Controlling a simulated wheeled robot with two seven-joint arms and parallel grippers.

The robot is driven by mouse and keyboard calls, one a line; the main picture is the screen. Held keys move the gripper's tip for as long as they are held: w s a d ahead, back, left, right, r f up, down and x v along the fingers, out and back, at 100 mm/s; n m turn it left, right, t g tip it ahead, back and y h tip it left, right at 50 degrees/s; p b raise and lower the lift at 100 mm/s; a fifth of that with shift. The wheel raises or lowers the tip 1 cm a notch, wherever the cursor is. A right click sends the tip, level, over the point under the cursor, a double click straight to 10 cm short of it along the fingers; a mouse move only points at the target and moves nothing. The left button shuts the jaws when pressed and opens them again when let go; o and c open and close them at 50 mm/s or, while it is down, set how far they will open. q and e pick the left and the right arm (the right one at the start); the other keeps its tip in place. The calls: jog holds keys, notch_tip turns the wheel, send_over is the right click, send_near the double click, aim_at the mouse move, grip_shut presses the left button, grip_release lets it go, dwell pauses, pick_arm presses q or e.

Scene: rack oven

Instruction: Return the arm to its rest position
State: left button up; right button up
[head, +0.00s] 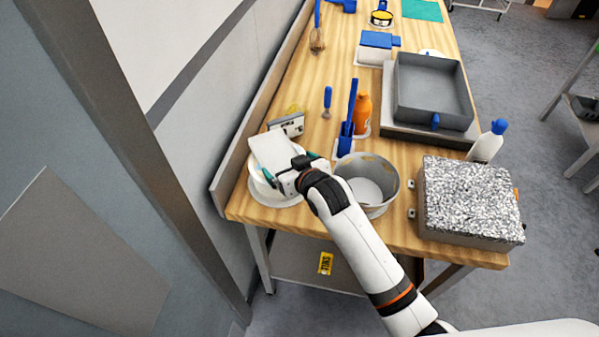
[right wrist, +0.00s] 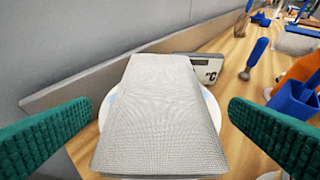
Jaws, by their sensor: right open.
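My right arm reaches from the lower right across the wooden table (head: 405,233). My right gripper (head: 290,165) is at the table's near left corner. It is open. In the right wrist view its two teal fingers stand wide apart, one on each side of a folded pale grey cloth (right wrist: 160,115), with visible gaps. The cloth, also in the head view (head: 270,148), lies over a white plate (head: 262,195). The gripper and wrist cover part of the plate. My left gripper is not in view.
A grey pot (head: 388,187) stands close right of my wrist. A thermometer display (head: 289,124), blue holder (head: 346,140) and orange bottle (head: 362,112) stand behind. A grey pan (head: 430,90) lies beyond. The wall borders the left.

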jog(key=s+d+f+m+g+h, duration=0.1)
jog(key=s+d+f+g, duration=0.15)
jog(key=s+d, duration=0.55)
jog(key=s+d+f+m+g+h, duration=0.1)
jog(key=s+d+g+h, duration=0.2)
jog(key=s, duration=0.9)
jog(key=s+d+f+g, duration=0.2)
jog(key=s+d, duration=0.5)
jog(key=s, duration=0.3)
notch_tip(320, 180, down, 30)
jog(key=s+g+b, duration=0.2)
jog(key=b, duration=0.2)
jog(key=s+d+f+b, duration=0.2)
jog(key=s+f, duration=1.4)
jog(key=f, duration=0.2)
jog(key=shift+s+d+f+g+h+b, duration=0.15)
jog(key=shift+d+f+g+h+b, duration=0.1)
jog(key=shift+d+g+h+b, duration=0.15)
